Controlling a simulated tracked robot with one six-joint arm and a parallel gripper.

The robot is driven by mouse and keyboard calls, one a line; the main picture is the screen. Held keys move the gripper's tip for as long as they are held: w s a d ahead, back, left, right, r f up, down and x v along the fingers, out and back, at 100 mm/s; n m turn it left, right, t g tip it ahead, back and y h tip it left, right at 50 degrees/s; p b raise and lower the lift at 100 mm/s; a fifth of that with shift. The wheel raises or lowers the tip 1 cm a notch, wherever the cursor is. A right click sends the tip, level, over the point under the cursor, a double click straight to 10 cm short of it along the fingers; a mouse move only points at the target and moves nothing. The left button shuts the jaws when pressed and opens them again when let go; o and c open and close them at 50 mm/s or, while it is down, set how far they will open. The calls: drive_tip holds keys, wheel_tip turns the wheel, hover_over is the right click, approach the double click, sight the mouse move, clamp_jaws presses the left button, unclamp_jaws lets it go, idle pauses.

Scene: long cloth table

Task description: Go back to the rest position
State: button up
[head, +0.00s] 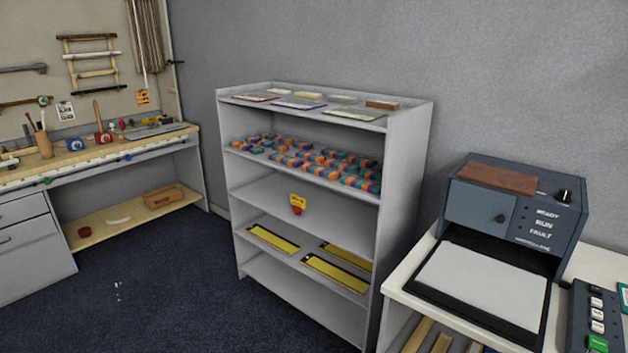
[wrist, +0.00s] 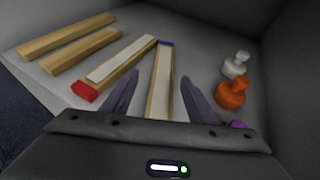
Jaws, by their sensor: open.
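My gripper (wrist: 158,78) shows in the wrist view, with its two dark purple fingers spread apart. A pale wooden strip with a blue end (wrist: 162,78) shows in the gap between the fingers; neither finger is seen closed on it. Just left lies a red-ended wooden piece (wrist: 85,92) with a pale strip (wrist: 122,58) along it. The head view does not show my gripper.
In the wrist view, wooden bars (wrist: 72,38) lie left and white (wrist: 235,65) and orange (wrist: 231,94) knobbed pieces stand right, near a grey wall. In the head view, a grey shelf unit (head: 405,190) stands between a workbench (head: 85,160) and a machine (head: 515,210); dark carpet (head: 160,290) is open in front.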

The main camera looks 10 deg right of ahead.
drive_tip(key=a+n+y, duration=0.1)
drive_tip(key=a, duration=0.1)
drive_tip(key=a+f+y, duration=0.1)
drive_tip(key=a, duration=0.1)
drive_tip(key=a+n+y, duration=0.1)
drive_tip(key=a, duration=0.2)
drive_tip(key=shift+f+n, duration=0.3)
drive_tip(key=shift+f, duration=0.05)
drive_tip(key=w+a+r+n+g+y, duration=0.1)
drive_tip(key=a+r+n+g+y, duration=0.4)
drive_tip(key=a+r+n+y, duration=0.9)
drive_tip(key=s+a+r+n+h, duration=0.3)
drive_tip(key=s+a+r+n, duration=0.2)
drive_tip(key=r, duration=0.8)
drive_tip(key=s+a+r+n+g+h, duration=0.1)
drive_tip(key=s+a+r+n+h, duration=0.3)
drive_tip(key=a+r+n, duration=0.7)
drive_tip(key=s+a+r+n+h, duration=0.4)
drive_tip(key=s+a+r+n, duration=0.2)
drive_tip(key=a+r, duration=0.9)
wheel_tip(320, 180, up, 2)
drive_tip(key=shift+a+n+g, duration=0.25)
drive_tip(key=shift+n+g, duration=0.05)
drive_tip(key=shift+n, duration=0.8)
drive_tip(key=shift+d, duration=0.1)
